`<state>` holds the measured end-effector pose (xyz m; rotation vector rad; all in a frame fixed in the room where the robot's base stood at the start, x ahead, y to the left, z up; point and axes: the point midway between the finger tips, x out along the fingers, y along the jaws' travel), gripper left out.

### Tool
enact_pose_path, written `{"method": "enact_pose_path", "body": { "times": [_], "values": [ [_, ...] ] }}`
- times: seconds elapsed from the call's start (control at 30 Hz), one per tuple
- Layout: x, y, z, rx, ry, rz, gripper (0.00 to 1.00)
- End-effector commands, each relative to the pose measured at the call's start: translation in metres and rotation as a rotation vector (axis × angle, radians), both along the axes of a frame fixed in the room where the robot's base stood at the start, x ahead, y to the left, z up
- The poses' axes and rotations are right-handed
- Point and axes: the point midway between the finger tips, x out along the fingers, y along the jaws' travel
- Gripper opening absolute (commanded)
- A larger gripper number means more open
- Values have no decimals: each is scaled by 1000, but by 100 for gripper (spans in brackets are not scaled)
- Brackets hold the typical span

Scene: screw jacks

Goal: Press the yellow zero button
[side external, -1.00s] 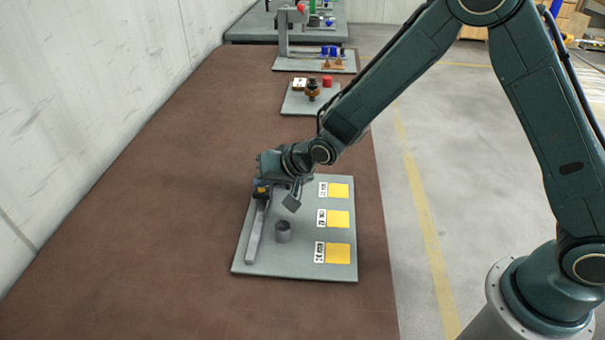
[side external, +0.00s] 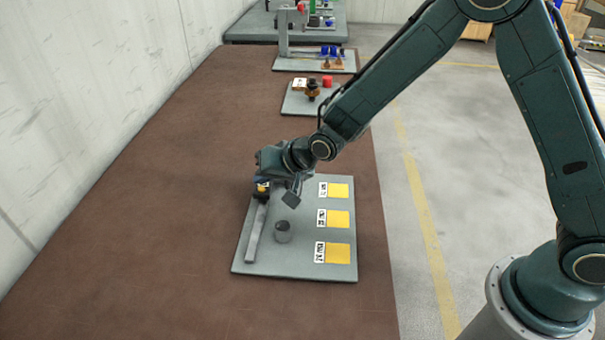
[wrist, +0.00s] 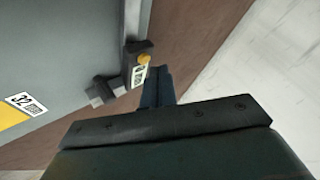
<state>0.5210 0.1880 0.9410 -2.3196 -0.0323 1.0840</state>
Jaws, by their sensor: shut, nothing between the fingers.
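The yellow zero button (wrist: 144,59) is a small round cap on the dark head of a caliper-like gauge (wrist: 134,68), beside its small display. In the side view, the gauge's long grey bar (side external: 257,232) lies along the left of a grey board, and its dark head is partly hidden under my wrist. My gripper (wrist: 158,84) is shut and empty. Its fingertips show close beside the gauge head, just right of and below the button in the wrist view. I cannot tell whether they touch anything.
The grey board (side external: 305,268) carries a grey cylinder (side external: 282,232) right of the bar and several yellow squares with labels (side external: 338,219) along its right side. A smaller board (side external: 295,104) with parts stands farther back. The brown table (side external: 150,230) is clear on the left.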

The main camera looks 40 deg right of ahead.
Motion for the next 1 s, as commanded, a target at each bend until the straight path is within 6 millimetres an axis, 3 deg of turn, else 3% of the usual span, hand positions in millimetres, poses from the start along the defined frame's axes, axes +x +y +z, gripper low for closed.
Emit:
{"method": "enact_pose_path", "body": {
  "times": [0.47,1.0],
  "values": [
    [0,0,4,0,-1,0,0],
    [1,0,40,1,-3,0,0]
  ]
}}
